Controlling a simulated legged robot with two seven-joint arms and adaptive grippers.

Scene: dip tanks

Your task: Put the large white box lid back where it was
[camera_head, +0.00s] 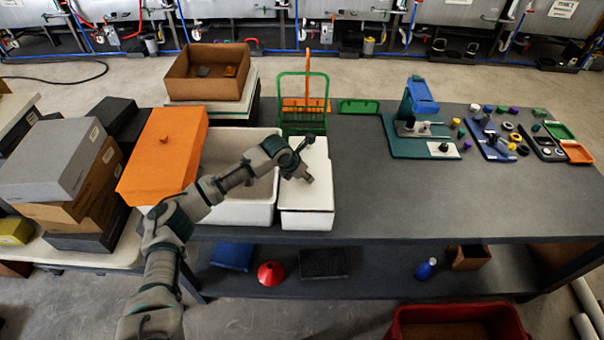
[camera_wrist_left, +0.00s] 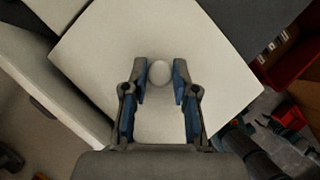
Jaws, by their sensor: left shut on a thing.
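The white lid (camera_head: 316,190) is a flat panel over the narrow white box (camera_head: 305,221) near the table's front edge. I cannot tell whether it rests fully on the rim. My left gripper (camera_head: 302,165) is above the lid. In the left wrist view the left gripper (camera_wrist_left: 160,80) is shut on the round white knob (camera_wrist_left: 160,72) in the middle of the lid (camera_wrist_left: 105,55). The knob is partly hidden by the fingers in the head view. My right gripper is not in view.
A wide open white tank (camera_head: 240,213) stands just left of the narrow box. An orange lid or box (camera_head: 163,150) lies left of it. A green rack (camera_head: 303,95) and a brown box (camera_head: 207,85) stand behind.

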